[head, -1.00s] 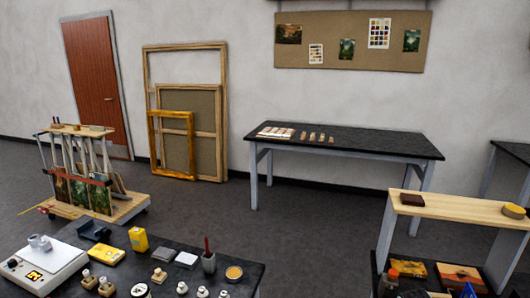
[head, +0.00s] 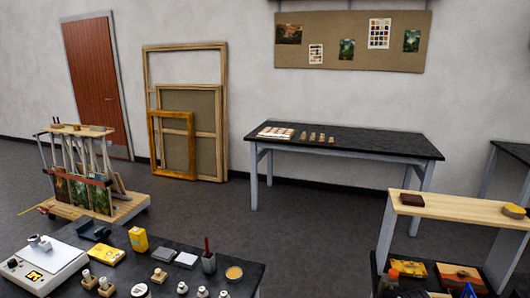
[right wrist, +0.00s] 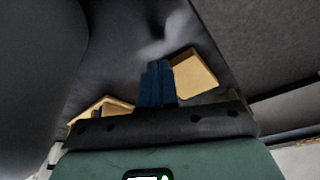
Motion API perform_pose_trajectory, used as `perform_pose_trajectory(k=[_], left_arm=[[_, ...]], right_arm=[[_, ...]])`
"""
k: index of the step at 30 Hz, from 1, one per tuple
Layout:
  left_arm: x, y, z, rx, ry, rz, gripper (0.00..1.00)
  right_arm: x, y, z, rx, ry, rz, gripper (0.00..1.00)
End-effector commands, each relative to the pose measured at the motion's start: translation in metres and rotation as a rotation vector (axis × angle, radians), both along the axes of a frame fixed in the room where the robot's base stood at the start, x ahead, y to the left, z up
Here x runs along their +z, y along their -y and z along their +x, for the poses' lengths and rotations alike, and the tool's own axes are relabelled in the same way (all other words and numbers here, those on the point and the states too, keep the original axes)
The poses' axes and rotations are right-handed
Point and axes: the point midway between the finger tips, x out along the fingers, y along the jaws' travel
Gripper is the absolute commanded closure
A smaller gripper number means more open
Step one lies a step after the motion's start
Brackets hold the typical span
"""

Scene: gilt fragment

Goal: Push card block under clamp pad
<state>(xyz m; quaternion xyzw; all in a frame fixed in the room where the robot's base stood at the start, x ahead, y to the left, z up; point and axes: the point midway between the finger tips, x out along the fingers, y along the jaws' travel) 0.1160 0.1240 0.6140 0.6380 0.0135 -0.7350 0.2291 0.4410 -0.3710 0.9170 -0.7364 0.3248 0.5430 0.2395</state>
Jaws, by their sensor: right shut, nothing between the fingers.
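My right gripper (right wrist: 157,82) shows in the right wrist view as dark blue fingers, shut with nothing between them. A plain tan block (right wrist: 195,74), which looks like the card block, is just right of the fingertips; I cannot tell whether they touch. A second tan, wood-like piece (right wrist: 100,108) is left of the fingers, partly hidden by the gripper body. I cannot make out the clamp pad in either view. My left gripper is not in view.
In the head view a dark bench (head: 215,285) at the lower left holds a white device (head: 45,268), a yellow box (head: 138,239) and several small tools. A wooden shelf (head: 455,207) stands at right, with a brown block (head: 411,199) on it.

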Motion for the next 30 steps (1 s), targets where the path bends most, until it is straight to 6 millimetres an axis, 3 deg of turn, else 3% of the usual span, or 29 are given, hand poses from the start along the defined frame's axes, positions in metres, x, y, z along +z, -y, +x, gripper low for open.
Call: perform_pose_trajectory(k=[30], left_arm=[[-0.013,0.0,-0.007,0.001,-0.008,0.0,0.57]], right_arm=[[-0.018,0.0,0.0,0.0,0.0,0.0,1.0]])
